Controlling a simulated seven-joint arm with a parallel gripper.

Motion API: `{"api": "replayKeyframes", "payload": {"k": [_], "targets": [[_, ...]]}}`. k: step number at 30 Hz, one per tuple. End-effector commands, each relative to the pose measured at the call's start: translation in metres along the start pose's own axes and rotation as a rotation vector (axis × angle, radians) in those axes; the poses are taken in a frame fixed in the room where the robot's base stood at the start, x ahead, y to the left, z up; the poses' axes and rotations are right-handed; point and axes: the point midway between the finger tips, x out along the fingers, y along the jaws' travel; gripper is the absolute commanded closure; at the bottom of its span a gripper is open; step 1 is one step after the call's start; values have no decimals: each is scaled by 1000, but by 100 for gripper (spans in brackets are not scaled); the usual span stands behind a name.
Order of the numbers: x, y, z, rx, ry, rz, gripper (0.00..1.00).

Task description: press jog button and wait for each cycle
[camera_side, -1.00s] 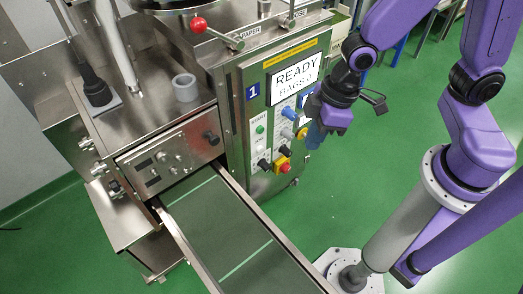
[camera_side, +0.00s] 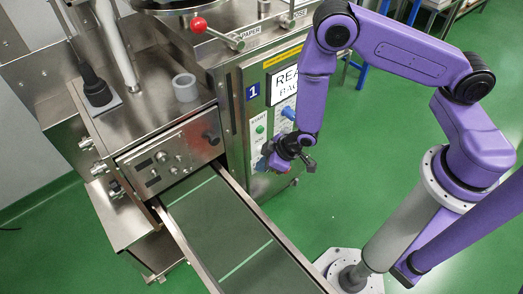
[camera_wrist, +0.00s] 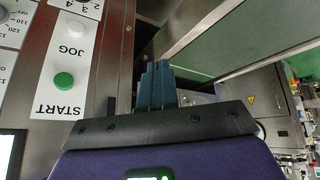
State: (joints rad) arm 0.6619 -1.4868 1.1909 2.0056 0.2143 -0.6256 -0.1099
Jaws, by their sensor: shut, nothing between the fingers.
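The jog button (camera_wrist: 77,28) is a white round button on the white label strip, above a green start button (camera_wrist: 64,80) in the wrist view, where the lettering is upside down. In the side view the green start button (camera_side: 260,129) shows on the machine's control panel (camera_side: 229,112); the jog button there is too small to make out surely. My gripper (camera_wrist: 156,72) is shut and empty, its blue-grey fingers together, to the right of both buttons in the wrist view. In the side view my gripper (camera_side: 263,163) is low in front of the panel. No contact with the jog button shows.
The panel's display (camera_side: 283,86) is partly hidden by my arm; "REA" is readable. A conveyor (camera_side: 215,225) with metal rails runs out below the panel's left side. Dials (camera_wrist: 12,30) sit beside the strip in the wrist view.

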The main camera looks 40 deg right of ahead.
Motion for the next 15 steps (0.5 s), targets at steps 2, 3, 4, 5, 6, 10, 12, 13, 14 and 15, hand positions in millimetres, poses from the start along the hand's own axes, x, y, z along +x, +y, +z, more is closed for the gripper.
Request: {"api": "replayKeyframes", "payload": {"k": [2, 3, 4, 5, 6, 10, 12, 13, 14, 15], "targets": [[16, 8, 16, 7, 16, 25, 100], [23, 12, 22, 10, 28, 39, 100], [28, 15, 27, 13, 37, 49, 100], [33, 18, 32, 15, 47, 59, 100], [38, 23, 39, 17, 59, 73, 100], [55, 36, 65, 19, 99, 118, 100], [62, 42, 79, 19, 120, 143, 100], [64, 45, 85, 19, 128, 153, 100], [66, 48, 90, 18, 136, 162, 100], [68, 50, 97, 17, 147, 173, 100]]}}
